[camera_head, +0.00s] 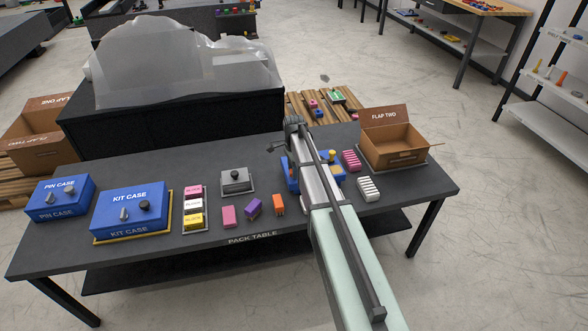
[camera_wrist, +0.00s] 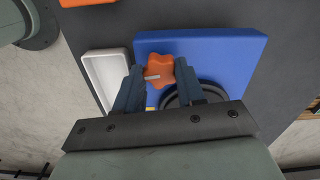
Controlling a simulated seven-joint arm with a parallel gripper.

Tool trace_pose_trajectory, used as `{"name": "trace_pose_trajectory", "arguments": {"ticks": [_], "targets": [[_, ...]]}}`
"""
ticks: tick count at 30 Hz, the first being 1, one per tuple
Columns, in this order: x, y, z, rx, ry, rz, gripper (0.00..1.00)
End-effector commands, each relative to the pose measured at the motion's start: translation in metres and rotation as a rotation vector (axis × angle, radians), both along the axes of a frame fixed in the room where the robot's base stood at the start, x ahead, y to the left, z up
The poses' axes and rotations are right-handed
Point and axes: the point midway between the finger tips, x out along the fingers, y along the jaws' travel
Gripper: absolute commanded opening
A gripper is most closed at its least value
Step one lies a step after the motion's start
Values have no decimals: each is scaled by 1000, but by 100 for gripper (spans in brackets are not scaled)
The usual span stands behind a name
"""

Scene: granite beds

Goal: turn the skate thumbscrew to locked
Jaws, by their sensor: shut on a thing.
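The orange star-shaped thumbscrew (camera_wrist: 162,64) stands over the near left part of the blue skate body (camera_wrist: 220,58) in the wrist view. A pale pointer mark on it points roughly left. My gripper (camera_wrist: 160,74) is shut on the thumbscrew, one finger on each side. A black ring (camera_wrist: 180,96) lies on the blue body, partly hidden by my right finger. In the head view my arm covers most of the skate; blue parts (camera_head: 291,185) show beside it, and the thumbscrew and fingertips are hidden. I cannot read any lock markings.
A white shallow tray (camera_wrist: 107,78) lies close left of my fingers. The open FLAP TWO carton (camera_head: 393,157) stands right.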

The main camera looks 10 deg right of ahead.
Motion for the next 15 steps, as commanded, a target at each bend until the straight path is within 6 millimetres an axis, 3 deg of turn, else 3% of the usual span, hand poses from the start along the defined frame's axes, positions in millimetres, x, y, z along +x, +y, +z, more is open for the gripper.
{"name": "trace_pose_trajectory", "arguments": {"ticks": [15], "targets": [[0, 0, 0, 0, 0, -148, 8]]}}
